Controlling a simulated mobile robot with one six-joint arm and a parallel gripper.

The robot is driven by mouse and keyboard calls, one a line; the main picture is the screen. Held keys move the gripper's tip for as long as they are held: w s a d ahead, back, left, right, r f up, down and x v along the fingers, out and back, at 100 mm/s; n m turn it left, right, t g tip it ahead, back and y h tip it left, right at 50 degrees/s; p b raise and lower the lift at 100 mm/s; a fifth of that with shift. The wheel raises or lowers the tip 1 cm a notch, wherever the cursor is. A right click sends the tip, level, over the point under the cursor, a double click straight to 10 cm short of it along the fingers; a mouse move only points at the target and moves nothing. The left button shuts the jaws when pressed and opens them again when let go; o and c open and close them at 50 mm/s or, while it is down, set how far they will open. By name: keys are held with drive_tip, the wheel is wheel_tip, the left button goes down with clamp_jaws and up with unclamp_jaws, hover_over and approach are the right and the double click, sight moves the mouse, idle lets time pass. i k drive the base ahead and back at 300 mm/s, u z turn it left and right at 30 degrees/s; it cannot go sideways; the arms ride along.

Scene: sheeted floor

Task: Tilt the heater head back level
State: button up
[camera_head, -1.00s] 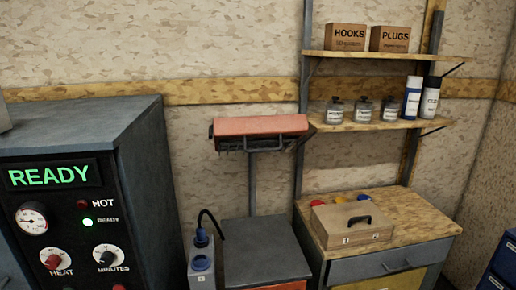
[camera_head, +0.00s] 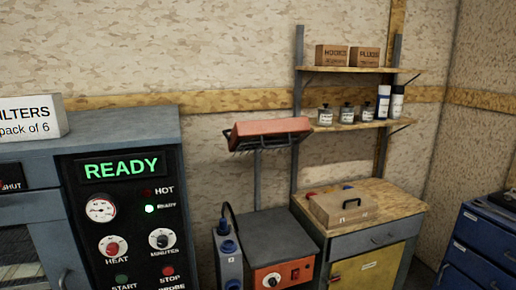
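The heater head (camera_head: 268,128) is a long red-orange housing with a dark wire guard along its front and underside. It sits on top of a grey post (camera_head: 257,178) behind a grey-topped cabinet (camera_head: 268,238). Its red top slopes toward me and the guard hangs below the front edge, so it looks tilted; the exact angle is hard to tell. My gripper is not in view.
The cabinet front has an orange panel with a knob (camera_head: 272,280). A grey machine reading READY (camera_head: 122,168) stands left. A blue unit with a hose (camera_head: 228,256) is between them. Right are a wooden bench with a case (camera_head: 343,206), shelves (camera_head: 360,69) and blue drawers (camera_head: 479,248).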

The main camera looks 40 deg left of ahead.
sight(250, 135)
drive_tip(key=z, duration=0.35)
drive_tip(key=k, duration=0.3)
drive_tip(key=u, duration=1.7)
drive_tip(key=i, duration=1)
drive_tip(key=u, duration=0.1)
drive_tip(key=k, duration=0.55)
drive_tip(key=u, duration=0.05)
